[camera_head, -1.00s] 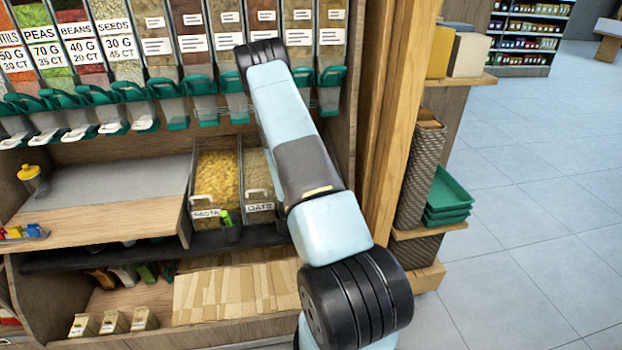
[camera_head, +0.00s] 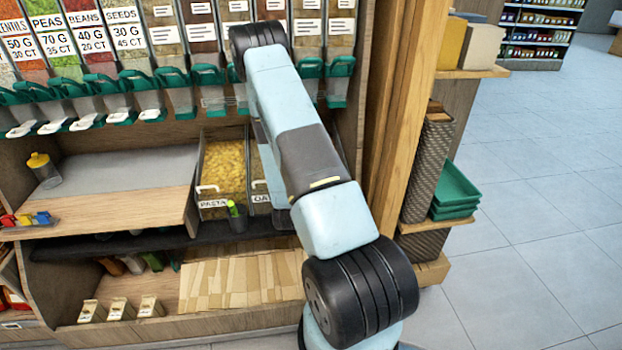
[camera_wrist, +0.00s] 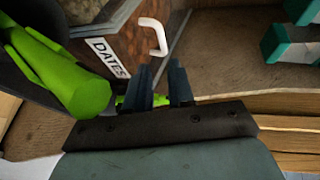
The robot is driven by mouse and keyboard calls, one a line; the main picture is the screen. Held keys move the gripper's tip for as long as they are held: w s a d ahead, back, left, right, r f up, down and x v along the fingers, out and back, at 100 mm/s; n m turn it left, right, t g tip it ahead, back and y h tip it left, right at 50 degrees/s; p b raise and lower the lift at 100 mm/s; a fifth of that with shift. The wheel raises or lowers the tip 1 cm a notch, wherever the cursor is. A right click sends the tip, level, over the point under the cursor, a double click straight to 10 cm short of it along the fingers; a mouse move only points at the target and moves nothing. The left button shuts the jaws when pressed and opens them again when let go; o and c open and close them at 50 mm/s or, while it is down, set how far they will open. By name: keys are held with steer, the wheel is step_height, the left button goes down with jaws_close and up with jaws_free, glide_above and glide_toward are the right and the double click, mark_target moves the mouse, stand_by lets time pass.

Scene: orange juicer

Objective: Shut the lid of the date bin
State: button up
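The date bin (camera_head: 262,198) stands right of the pasta bin in the head view, and my arm covers most of it. In the wrist view its DATES label (camera_wrist: 108,58), white handle (camera_wrist: 154,36) and brown front or contents show close up. I cannot tell from these frames how far its lid is open. My gripper (camera_wrist: 164,85) shows two dark fingers, apart, just below the handle in the picture. They do not hold the handle. A bit of bright green shows between and behind them. In the head view my gripper is hidden behind my arm.
A dark cup with a green-handled item (camera_head: 236,214) stands before the pasta bin (camera_head: 222,172). A bright green object (camera_wrist: 75,85) is close left of my fingers. Dispensers with green spouts (camera_head: 208,75) hang above. A wooden post (camera_head: 395,120) stands right; open floor lies beyond.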

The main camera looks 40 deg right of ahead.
steer(key=shift+v, duration=1.7)
steer(key=shift+c, duration=0.5)
